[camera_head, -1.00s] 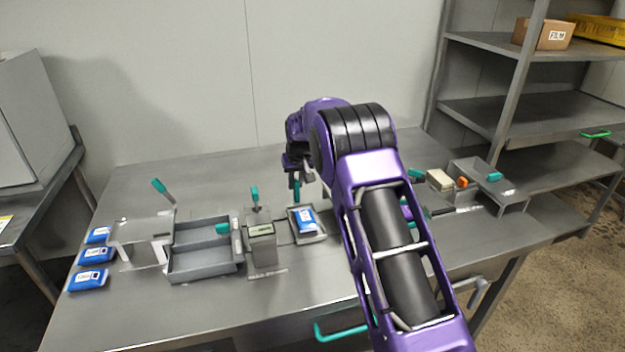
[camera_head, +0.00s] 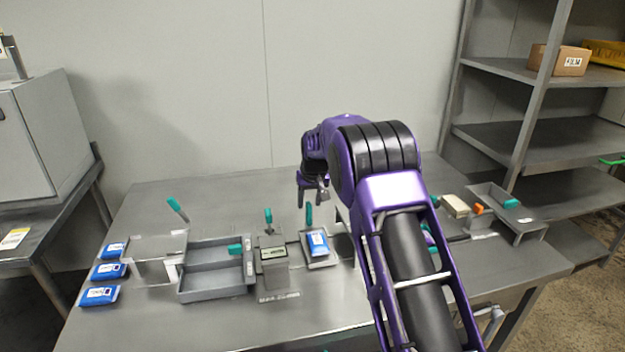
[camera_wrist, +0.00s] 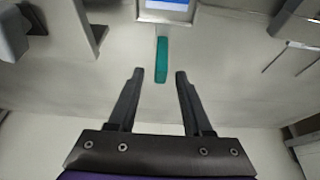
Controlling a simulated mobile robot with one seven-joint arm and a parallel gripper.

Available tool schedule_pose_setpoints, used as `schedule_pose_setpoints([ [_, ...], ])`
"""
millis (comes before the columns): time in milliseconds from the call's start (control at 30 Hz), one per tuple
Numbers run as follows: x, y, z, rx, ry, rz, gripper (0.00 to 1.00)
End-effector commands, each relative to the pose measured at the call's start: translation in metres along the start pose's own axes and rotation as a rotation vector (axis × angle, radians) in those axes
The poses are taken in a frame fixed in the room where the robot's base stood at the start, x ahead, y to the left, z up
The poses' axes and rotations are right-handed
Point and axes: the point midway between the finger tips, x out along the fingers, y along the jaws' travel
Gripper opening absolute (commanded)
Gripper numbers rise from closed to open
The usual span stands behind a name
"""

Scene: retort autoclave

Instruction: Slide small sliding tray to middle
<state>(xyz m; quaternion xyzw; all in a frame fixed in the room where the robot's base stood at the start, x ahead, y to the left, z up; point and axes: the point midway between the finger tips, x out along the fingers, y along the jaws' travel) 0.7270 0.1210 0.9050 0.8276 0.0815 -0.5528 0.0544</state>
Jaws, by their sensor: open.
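The small sliding tray (camera_head: 332,262) is a shallow grey tray on the table, right of the grey box-shaped station. A blue pouch (camera_head: 318,243) lies in it. Its upright teal handle (camera_head: 309,214) stands at its back edge. My gripper (camera_head: 312,197) is open and empty, just above and behind this handle. In the wrist view, my gripper (camera_wrist: 159,74) has its fingers apart, with the end of the teal handle (camera_wrist: 161,58) showing between the fingertips, not touched. The tray's edge (camera_wrist: 165,18) is at the top of that view, partly cut off.
The grey station (camera_head: 273,277) with a teal lever stands close left of the tray. A larger two-part tray (camera_head: 213,295) and several blue pouches (camera_head: 109,271) lie farther left. My forearm hides the table to the right, before a grey chute (camera_head: 510,215).

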Motion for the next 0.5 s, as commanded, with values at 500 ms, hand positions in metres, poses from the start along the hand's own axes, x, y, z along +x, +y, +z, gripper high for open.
schedule_pose_setpoints([
  [500,-0.123,0.0,-0.001,0.0,0.002,0.0,0.5],
])
